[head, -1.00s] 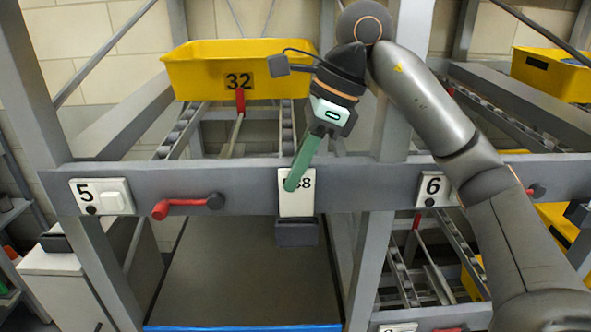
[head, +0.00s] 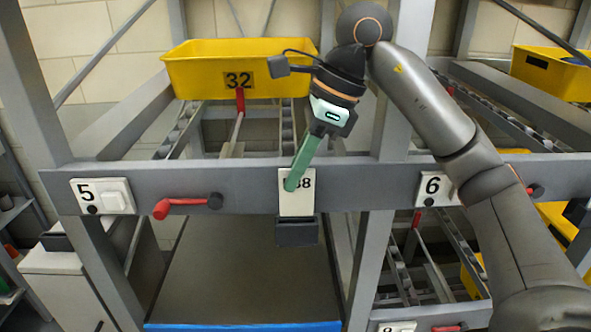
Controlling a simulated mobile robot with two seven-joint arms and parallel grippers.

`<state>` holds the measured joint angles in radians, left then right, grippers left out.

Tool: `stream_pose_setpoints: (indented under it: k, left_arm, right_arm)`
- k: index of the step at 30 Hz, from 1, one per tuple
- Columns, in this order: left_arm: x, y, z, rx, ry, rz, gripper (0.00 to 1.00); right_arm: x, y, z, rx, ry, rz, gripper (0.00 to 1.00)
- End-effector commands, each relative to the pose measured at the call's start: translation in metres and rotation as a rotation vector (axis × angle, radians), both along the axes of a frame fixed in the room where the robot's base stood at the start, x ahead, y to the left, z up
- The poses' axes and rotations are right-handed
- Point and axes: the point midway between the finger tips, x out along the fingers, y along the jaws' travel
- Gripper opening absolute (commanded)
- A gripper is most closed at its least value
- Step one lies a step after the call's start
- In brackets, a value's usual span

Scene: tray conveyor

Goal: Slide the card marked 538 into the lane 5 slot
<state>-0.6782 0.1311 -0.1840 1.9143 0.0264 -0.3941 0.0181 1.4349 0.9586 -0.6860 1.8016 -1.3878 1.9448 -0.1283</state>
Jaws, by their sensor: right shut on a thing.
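A white card (head: 297,205) stands upright at the front beam, right of the lane 5 plate. My right gripper (head: 291,184) comes from above and is shut on the card's upper part. The lane 5 plate (head: 103,196) is on the beam at the left. My left gripper is not in view.
A red handle (head: 178,205) sticks out from the beam left of the card. A yellow bin marked 32 (head: 205,75) rests on the rails behind. The lane 6 plate (head: 433,189) is to the right. A dark shelf (head: 235,285) lies below.

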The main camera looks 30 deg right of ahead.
Motion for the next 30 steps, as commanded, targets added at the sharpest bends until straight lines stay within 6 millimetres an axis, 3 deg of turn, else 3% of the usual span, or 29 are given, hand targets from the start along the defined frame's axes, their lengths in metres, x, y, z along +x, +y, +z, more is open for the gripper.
stream_pose_setpoints:
  k: [30]
  left_arm:
    - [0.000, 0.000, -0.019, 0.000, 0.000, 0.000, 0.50]
  right_arm:
    - [0.000, 0.000, -0.024, 0.000, -0.001, 0.000, 0.00]
